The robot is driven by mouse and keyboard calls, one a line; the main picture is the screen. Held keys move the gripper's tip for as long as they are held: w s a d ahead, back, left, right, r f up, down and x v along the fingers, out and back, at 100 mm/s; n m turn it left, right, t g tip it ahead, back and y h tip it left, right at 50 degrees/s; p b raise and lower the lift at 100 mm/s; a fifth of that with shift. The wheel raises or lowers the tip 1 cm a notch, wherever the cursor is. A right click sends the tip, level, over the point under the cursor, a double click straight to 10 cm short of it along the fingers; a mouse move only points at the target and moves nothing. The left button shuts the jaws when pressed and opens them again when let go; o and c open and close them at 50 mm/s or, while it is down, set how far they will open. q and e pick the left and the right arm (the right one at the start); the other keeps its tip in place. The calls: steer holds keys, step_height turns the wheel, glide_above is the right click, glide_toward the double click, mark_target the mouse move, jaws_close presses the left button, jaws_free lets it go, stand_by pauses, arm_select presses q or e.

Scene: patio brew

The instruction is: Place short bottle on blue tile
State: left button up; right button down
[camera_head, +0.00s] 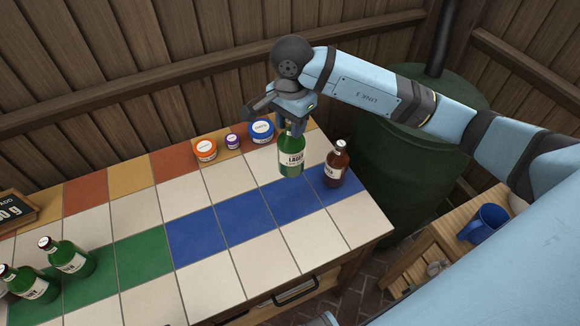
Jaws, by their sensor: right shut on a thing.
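My right gripper (292,122) points down and is shut on the neck of a green bottle (291,160) with a white label reading "LAGER". The bottle is upright over the right part of the table, near the back edge of the blue tiles (246,218). I cannot tell whether its base touches the table. A brown bottle (336,166) stands just right of it, on the rightmost blue tile. The other blue tiles to the left are bare. My left gripper is not in view.
Orange (206,149), purple (232,142) and blue (261,131) round containers sit along the back edge. Two green bottles (68,257) (30,284) stand on green tiles at left. A blue mug (483,224) is on a wooden surface at right, beside a green barrel (405,190).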

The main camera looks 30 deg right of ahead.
mark_target(291, 151)
step_height(291, 151, down, 9)
steer(key=shift+f+p, duration=0.1)
steer(key=shift+p, duration=0.4)
step_height(291, 151, down, 5)
steer(key=shift+r, duration=0.1)
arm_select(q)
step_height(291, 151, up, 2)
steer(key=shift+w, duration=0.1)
arm_select(e)
steer(key=shift+w, duration=0.1)
steer(key=shift+f, duration=0.3)
steer(key=c, duration=0.8)
jaws_free()
